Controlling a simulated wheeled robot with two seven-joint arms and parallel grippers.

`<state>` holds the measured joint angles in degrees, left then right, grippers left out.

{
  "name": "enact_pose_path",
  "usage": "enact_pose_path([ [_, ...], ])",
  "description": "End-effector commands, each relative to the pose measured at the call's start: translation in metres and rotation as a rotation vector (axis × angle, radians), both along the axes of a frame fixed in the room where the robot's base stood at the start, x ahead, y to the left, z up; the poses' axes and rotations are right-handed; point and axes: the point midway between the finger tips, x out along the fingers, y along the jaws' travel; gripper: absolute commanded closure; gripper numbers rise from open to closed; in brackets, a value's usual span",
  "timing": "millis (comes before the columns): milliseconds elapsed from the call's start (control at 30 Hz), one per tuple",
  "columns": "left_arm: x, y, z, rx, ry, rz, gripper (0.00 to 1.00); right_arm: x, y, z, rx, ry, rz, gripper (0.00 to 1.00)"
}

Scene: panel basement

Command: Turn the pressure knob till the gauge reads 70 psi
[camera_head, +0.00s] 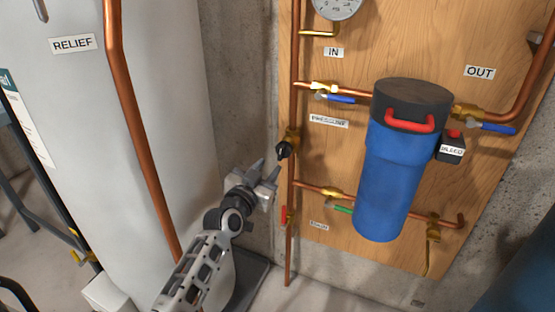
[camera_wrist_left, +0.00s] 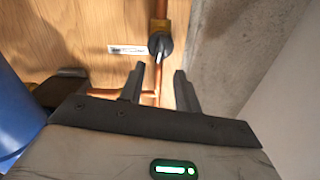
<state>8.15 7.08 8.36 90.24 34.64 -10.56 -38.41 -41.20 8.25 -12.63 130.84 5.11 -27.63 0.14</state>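The black pressure knob (camera_head: 284,150) sits on a brass fitting on the vertical copper pipe at the left edge of the wooden panel. My left gripper (camera_head: 266,170) is just below and left of it, with its fingers apart and nothing between them. In the left wrist view the knob (camera_wrist_left: 160,45) is beyond the open fingertips (camera_wrist_left: 160,72), roughly in line with the gap and not touched. The gauge (camera_head: 338,8) is at the top of the head view, cut off by the frame edge; its reading is too small to tell. My right gripper is not in view.
A blue filter housing (camera_head: 391,175) with a black cap and red handle hangs right of the knob. A white tank (camera_head: 150,100) with a copper pipe (camera_head: 135,120) stands at left. A concrete wall (camera_head: 235,90) lies between.

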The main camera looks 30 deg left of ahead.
Motion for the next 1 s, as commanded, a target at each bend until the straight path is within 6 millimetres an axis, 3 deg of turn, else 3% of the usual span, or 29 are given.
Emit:
enact_pose_path([
  [100,0.026,0.001,-0.001,-0.001,-0.002,0.000,0.67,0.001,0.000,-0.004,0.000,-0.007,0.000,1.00],
  [300,0.056,0.003,-0.001,-0.001,-0.001,0.000,0.67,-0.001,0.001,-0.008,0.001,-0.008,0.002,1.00],
  [500,0.068,0.004,0.000,0.000,0.000,-0.001,0.67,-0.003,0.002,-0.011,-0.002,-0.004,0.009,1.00],
  [767,0.068,0.004,0.000,0.000,0.001,-0.001,0.67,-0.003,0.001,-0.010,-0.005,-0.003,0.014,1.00],
  [900,0.068,0.004,0.000,0.000,0.001,-0.001,1.00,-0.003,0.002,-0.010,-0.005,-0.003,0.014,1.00],
  [1000,0.068,0.004,0.000,0.000,0.001,-0.001,1.00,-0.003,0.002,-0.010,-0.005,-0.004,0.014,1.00],
])
